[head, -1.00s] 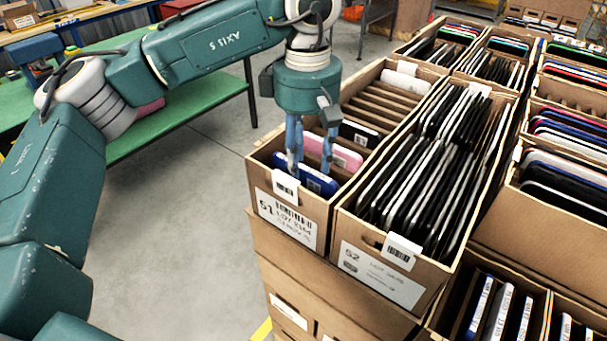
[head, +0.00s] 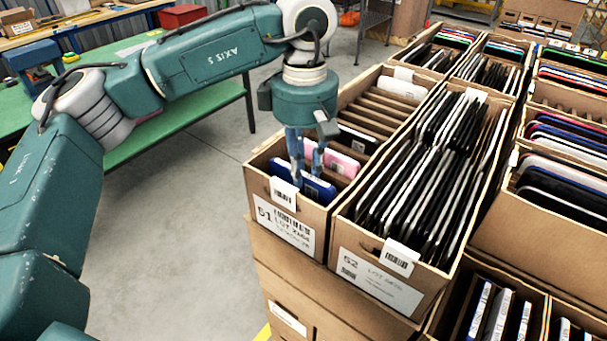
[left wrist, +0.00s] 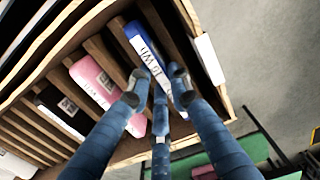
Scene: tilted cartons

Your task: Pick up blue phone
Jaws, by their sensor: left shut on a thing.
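The blue phone (head: 319,190) stands in the front slot of the left carton (head: 262,186), labelled 51. In the left wrist view the blue phone (left wrist: 148,48) shows its edge with a white printed label. My left gripper (head: 306,176) reaches down into this carton from above and is shut on the blue phone. In the left wrist view the tips of my left gripper (left wrist: 160,85) lie against the phone, with fingers on both sides of it. The phone's lower part is hidden in the slot. My right gripper is not in view.
A pink phone (head: 341,164) stands in the slot just behind, and a black phone (head: 357,139) behind that. Carton 52 (head: 373,284), full of dark phones, adjoins on the right. A green table (head: 190,112) stands at the left, with open floor between.

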